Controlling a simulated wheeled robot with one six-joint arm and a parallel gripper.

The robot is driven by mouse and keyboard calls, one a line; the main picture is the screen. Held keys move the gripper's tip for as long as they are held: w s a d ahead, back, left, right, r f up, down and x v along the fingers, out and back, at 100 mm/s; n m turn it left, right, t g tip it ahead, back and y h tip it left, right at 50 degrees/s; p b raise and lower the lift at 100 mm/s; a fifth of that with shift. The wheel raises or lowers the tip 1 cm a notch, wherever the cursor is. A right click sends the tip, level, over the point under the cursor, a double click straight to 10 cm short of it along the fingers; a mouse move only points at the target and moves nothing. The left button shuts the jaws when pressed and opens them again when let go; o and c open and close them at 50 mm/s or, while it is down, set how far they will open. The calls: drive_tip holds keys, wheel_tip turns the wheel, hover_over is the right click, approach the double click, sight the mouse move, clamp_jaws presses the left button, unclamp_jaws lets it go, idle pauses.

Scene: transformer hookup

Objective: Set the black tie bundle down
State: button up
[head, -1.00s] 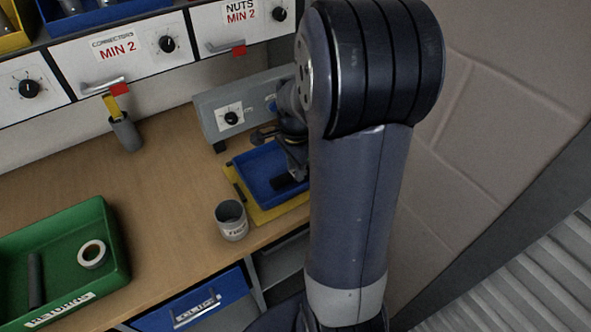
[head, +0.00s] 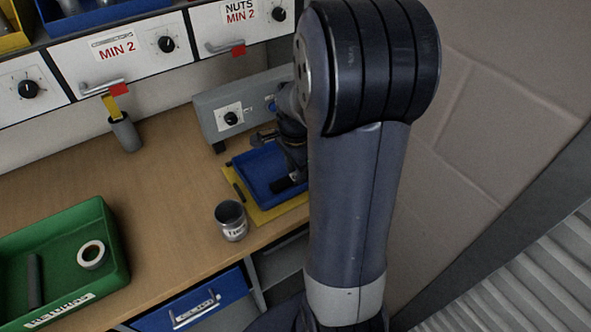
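My gripper (head: 290,172) is at the right part of the blue tray (head: 247,182), pointing down into it. The upper arm hides much of it, and its fingers are too small and dark to tell open from shut. A short black piece (head: 281,184) shows at the fingertips, low in the tray; it may be the tie bundle or part of a finger, and I cannot tell whether it is held or touches the tray floor. Another thin dark piece (head: 238,191) lies beside the tray, on the left side of the yellow mat (head: 262,213).
A grey box with a dial (head: 212,103) stands behind the tray. A labelled grey can (head: 231,222) is at the front left. A green bin (head: 112,262) holds a tape roll (head: 92,255) and a dark rod (head: 34,280). The wooden bench (head: 165,205) is clear between them.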

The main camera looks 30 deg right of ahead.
wheel_tip(320, 180, up, 11)
drive_tip(key=shift+r+p, duration=0.2)
drive_tip(key=shift+p, duration=0.2)
